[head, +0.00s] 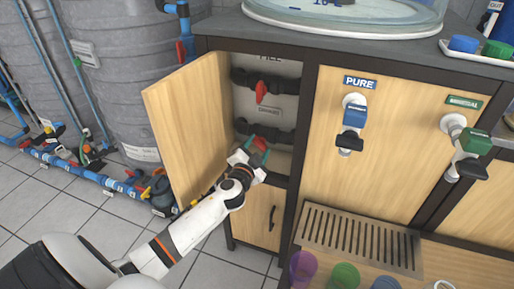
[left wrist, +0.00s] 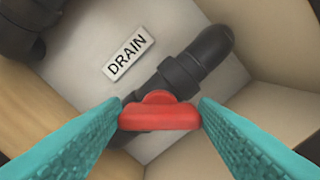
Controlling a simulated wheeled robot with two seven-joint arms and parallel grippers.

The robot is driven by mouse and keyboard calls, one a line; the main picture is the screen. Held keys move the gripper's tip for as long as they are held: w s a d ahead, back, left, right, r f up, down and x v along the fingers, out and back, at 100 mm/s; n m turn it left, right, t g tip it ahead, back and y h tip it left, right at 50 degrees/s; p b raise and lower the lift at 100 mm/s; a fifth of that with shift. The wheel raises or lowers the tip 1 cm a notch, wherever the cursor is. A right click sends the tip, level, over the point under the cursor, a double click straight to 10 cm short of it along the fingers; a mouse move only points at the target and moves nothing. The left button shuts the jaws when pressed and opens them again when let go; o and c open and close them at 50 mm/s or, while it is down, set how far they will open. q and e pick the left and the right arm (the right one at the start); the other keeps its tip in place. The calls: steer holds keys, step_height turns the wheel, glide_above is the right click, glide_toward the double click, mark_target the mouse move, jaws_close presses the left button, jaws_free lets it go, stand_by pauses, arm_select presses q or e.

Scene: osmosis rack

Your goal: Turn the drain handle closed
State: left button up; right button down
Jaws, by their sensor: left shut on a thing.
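The red drain handle (left wrist: 160,116) sits on a dark pipe (left wrist: 185,72) inside the cabinet, below a white DRAIN label (left wrist: 128,55). In the left wrist view the handle lies across the picture, at an angle to the pipe. My left gripper (left wrist: 160,118) is shut on it, with one teal finger against each end. In the head view my left gripper (head: 252,153) reaches into the open cabinet at the lower pipe and mostly hides the handle. My right gripper is not in view.
The open wooden door (head: 187,125) stands just left of my left arm. An upper pipe with another red handle (head: 261,91) is above. The PURE tap (head: 352,122) and a slotted drip tray (head: 357,240) are to the right. Cups stand below the tray.

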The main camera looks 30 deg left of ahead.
arm_select(q)
steer(key=shift+f+m, duration=0.1)
steer(key=shift+m, duration=1.8)
steer(key=m+p, duration=0.1)
steer(key=m, duration=0.2)
steer(key=shift+f+m, duration=0.1)
steer(key=shift+m, duration=0.3)
steer(key=shift+f+m, duration=0.1)
steer(key=shift+m, duration=0.7)
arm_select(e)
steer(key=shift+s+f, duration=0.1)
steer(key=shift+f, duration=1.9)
arm_select(q)
steer(key=shift+d, duration=0.1)
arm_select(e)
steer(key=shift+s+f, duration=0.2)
